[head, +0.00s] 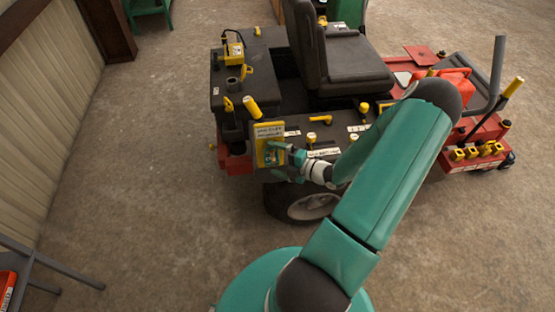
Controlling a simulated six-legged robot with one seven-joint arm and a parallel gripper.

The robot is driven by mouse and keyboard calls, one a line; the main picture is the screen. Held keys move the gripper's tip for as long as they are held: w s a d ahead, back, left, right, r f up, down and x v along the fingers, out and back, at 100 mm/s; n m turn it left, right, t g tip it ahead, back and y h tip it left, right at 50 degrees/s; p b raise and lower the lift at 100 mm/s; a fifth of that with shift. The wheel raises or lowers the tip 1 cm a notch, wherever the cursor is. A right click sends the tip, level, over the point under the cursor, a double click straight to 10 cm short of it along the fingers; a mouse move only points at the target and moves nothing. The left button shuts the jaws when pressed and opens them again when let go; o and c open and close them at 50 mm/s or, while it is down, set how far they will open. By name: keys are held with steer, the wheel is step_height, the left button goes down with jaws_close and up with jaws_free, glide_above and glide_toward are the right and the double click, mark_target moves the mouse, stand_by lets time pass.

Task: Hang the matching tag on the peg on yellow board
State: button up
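The yellow board (257,136) stands upright on the near left side of the red and dark grey vehicle, with a pale label with dark lettering across its upper part. My gripper (273,158) is right in front of the board's lower half and covers much of it. The peg is hidden or too small to make out. I cannot make out a tag in or near my gripper. The fingers are small and seen against the board, so I cannot tell whether they are open or shut.
The vehicle carries a black seat (352,60), several yellow levers and knobs, and a red can (452,84). A wheel (305,207) is below my gripper. A grey stand with a red item (7,288) is at lower left. The concrete floor left of the vehicle is clear.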

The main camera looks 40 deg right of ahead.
steer(key=v, duration=1.3)
steer(key=shift+s, duration=0.4)
steer(key=shift+d, duration=0.1)
steer(key=w+a+r+n+g+y, duration=0.1)
steer(key=w+a+r+n+g, duration=0.2)
steer(key=a+r+n+g, duration=0.75)
steer(key=w+a+r+n+g+y, duration=0.15)
steer(key=w+a+r+n, duration=0.5)
steer(key=n, duration=0.95)
steer(key=s+a+r+n+t+h, duration=0.1)
steer(key=s+a+r+n+h, duration=0.2)
steer(key=a+r+n, duration=0.4)
steer(key=s+a+r+n+t+h, duration=0.1)
steer(key=s+a+r+n+h, duration=0.3)
steer(key=n, duration=1.5)
steer(key=shift+s+a+r+t, duration=0.25)
steer(key=shift+a+r+t, duration=0.15)
steer(key=shift+a+r, duration=1.75)
